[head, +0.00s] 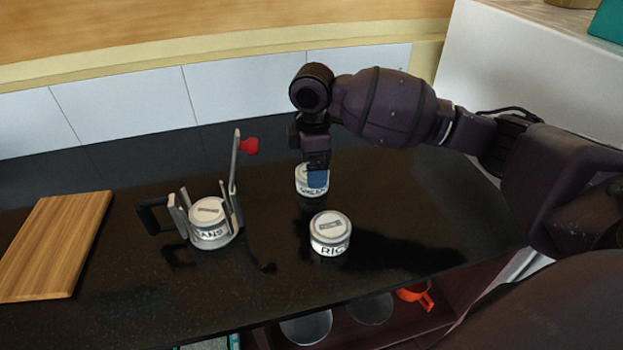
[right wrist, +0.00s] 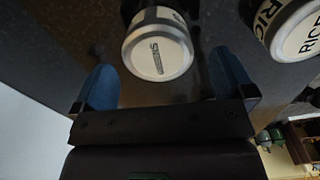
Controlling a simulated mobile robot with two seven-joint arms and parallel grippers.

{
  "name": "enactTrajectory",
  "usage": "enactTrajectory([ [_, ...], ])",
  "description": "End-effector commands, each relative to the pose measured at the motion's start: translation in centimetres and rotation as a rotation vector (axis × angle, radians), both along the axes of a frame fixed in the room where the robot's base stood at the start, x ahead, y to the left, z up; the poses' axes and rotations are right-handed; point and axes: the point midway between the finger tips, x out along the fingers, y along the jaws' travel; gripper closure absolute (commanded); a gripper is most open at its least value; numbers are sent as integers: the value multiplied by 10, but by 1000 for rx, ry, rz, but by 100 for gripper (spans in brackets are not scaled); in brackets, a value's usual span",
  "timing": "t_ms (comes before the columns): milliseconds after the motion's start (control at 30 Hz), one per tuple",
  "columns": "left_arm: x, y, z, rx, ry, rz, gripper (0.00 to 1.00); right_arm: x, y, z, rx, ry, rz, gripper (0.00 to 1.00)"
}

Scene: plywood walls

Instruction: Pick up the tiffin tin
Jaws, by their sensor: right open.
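A round white tin (head: 309,188) with a partly covered label that seems to read "GREENS" stands on the dark counter; it also shows in the right wrist view (right wrist: 158,52). My right gripper (head: 317,180) points down at it and hides part of it in the head view. In the right wrist view the blue fingers (right wrist: 162,72) are apart, with the tin between and just beyond them; contact cannot be told. A "RICE" tin (head: 330,233) stands nearer the front, also in the right wrist view (right wrist: 290,28). My left gripper is out of view.
A metal carrier frame (head: 235,185) with a black handle, red knob and upright bars holds another tin (head: 208,222), label ending "ANS". A wooden board (head: 55,245) lies at the left. A tiled wall stands behind. An open shelf below holds an orange item (head: 414,295).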

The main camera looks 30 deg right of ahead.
Motion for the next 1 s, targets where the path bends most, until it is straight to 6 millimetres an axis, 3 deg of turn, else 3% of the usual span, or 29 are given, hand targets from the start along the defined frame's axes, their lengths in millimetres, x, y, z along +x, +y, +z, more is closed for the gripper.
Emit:
enactTrajectory([
  [300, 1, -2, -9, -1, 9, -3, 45, 1, -1, -44, -1, 7, -2, 0],
  [600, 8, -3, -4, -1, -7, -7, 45, 2, -1, -47, 0, 1, -1, 2],
  [933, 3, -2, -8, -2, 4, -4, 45, 2, -1, -47, -1, 1, -1, 52],
  [1000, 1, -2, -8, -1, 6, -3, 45, 2, -1, -46, 0, 1, -1, 53],
])
